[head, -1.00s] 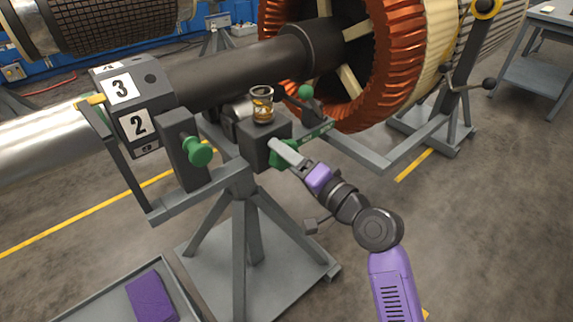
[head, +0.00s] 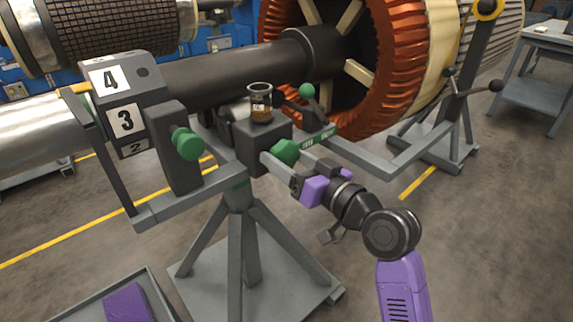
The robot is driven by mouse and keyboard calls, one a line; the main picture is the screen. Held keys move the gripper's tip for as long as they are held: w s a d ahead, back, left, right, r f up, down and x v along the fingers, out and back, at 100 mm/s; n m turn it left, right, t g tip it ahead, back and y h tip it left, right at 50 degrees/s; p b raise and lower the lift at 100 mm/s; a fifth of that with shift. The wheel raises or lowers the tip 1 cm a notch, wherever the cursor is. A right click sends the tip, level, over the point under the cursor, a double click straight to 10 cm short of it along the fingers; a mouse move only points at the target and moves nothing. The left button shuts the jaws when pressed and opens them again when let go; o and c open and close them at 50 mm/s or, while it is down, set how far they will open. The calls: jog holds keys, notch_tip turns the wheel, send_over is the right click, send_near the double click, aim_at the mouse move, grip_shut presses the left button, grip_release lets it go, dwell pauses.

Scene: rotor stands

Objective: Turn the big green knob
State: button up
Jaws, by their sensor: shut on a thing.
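The big green knob (head: 285,151) is faceted and sits on the front of a dark box on the grey stand. My gripper (head: 287,160) reaches it from the lower right. Its two grey fingers lie on either side of the knob and are shut on it. Part of the knob is hidden behind the fingers. A second green knob (head: 187,144), smaller and rounded, is on an upright plate to the left; nothing touches it.
A glass cup (head: 260,103) with brown liquid stands on the dark box. A numbered block (head: 124,119) on the shaft shows 4, 3 and 2. A small green ball handle (head: 307,91) stands behind. A tray (head: 80,309) with a purple item is at lower left.

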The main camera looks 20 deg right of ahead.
jog(key=shift+f+n, duration=0.2)
jog(key=shift+n, duration=0.3)
jog(key=o, duration=1.4)
jog(key=shift+r, duration=0.1)
jog(key=v, duration=0.7)
jog(key=shift+s+d, duration=0.1)
jog(key=shift+s, duration=0.25)
